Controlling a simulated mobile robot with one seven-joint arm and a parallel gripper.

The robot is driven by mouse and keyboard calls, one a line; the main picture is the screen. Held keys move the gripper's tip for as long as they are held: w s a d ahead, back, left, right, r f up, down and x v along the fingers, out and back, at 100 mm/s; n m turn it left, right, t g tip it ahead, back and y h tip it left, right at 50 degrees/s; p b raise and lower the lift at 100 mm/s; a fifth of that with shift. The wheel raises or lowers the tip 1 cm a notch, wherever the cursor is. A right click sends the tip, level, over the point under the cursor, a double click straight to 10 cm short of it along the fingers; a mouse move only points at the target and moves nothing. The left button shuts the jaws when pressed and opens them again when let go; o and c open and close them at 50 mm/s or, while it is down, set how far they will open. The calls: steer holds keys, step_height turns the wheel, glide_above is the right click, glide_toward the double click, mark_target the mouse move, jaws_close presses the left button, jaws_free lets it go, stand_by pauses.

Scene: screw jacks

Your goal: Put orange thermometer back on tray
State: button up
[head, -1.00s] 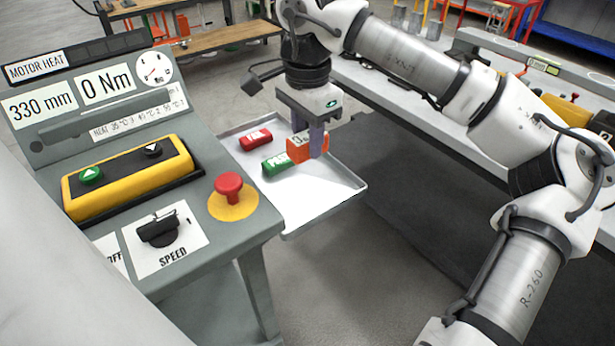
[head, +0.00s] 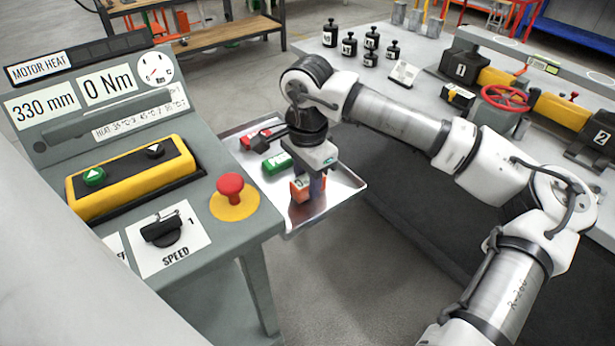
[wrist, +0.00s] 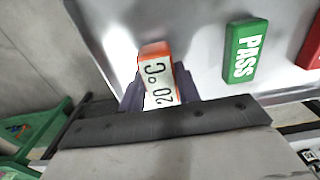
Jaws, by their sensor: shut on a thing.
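The orange thermometer (head: 300,189) is between the fingers of my gripper (head: 316,186), at the front part of the metal tray (head: 336,196). My gripper points down and is shut on it. In the wrist view the thermometer (wrist: 157,72) shows a white face reading 20 °C, with the gripper fingers (wrist: 160,90) on both sides. The tray (wrist: 190,30) lies beneath it. I cannot tell for sure whether the thermometer touches the tray surface.
A green PASS block (head: 277,163) and a red block (head: 254,139) lie on the tray behind the thermometer. The control console (head: 150,215) with a red stop button (head: 230,187) stands left. A bench (head: 425,85) with black weights and screw jacks is behind my arm.

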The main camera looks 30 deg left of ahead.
steer(key=shift+f, duration=0.2)
steer(key=o, duration=1.2)
steer(key=shift+r, duration=0.1)
steer(key=shift+c, duration=0.2)
steer(key=shift+r, duration=0.1)
steer(key=shift+r, duration=0.2)
step_height(320, 180, up, 12)
steer(key=b, duration=0.1)
steer(key=shift+f+b, duration=0.15)
steer(key=shift+b, duration=0.15)
